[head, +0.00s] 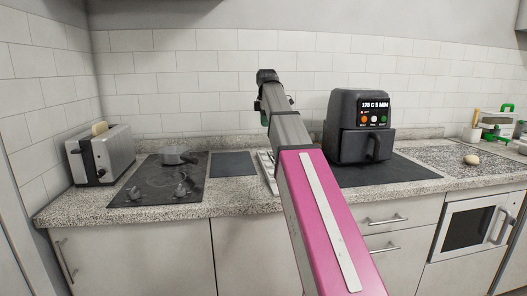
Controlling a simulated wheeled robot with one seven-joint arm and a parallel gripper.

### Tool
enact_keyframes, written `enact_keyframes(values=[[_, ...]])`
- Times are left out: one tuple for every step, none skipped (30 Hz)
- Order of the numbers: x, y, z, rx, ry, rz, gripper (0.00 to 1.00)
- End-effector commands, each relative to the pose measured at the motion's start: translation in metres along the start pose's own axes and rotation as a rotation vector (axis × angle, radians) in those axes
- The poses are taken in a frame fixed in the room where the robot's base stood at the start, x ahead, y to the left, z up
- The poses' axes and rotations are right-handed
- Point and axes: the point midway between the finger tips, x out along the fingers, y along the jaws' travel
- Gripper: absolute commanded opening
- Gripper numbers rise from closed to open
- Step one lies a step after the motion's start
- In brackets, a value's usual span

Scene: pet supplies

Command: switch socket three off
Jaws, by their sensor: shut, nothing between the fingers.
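A pale, narrow object (265,166) lies on the counter just left of my arm. It looks like part of a power strip, but my arm covers most of it. Its sockets and switches cannot be made out, so I cannot tell which is socket three or how it is set. My arm rises across the middle of the head view, and its dark wrist end stands in front of the tiled wall. My gripper is hidden behind the arm, and its fingers do not show.
A black air fryer (359,125) stands right of my arm on a dark mat (405,172). A toaster (100,155) and a hob (140,185) with a pan (177,157) are at left. A dark board (232,165) lies between hob and arm. A round beige item (471,159) lies at right.

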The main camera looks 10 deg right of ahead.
Motion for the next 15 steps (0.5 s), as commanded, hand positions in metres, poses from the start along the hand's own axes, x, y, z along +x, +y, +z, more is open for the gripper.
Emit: enact_keyframes(values=[[0.000, 0.000, 0.000, 0.000, 0.000, 0.000, 0.00], [0.001, 0.000, 0.000, 0.000, 0.000, 0.000, 0.00], [0.003, 0.000, 0.000, 0.000, 0.000, 0.000, 0.00], [0.004, 0.000, 0.000, 0.000, 0.000, -0.001, 0.00], [0.007, 0.000, 0.000, 0.000, 0.000, -0.001, 0.00], [0.011, -0.001, 0.000, 0.000, 0.000, -0.001, 0.00], [0.014, -0.001, 0.000, 0.000, 0.000, -0.002, 0.00], [0.018, -0.001, 0.000, 0.000, 0.000, -0.002, 0.00], [0.024, -0.001, 0.000, 0.000, 0.000, -0.002, 0.00], [0.030, -0.001, 0.000, 0.000, 0.000, -0.002, 0.00], [0.035, -0.001, 0.000, 0.000, 0.000, -0.002, 0.00], [0.043, -0.001, 0.000, 0.000, 0.000, -0.003, 0.00], [0.048, -0.002, 0.000, 0.000, 0.000, -0.003, 0.00], [0.054, -0.002, 0.000, 0.000, 0.000, -0.002, 0.00], [0.062, -0.001, 0.000, 0.000, 0.000, -0.002, 0.00]])
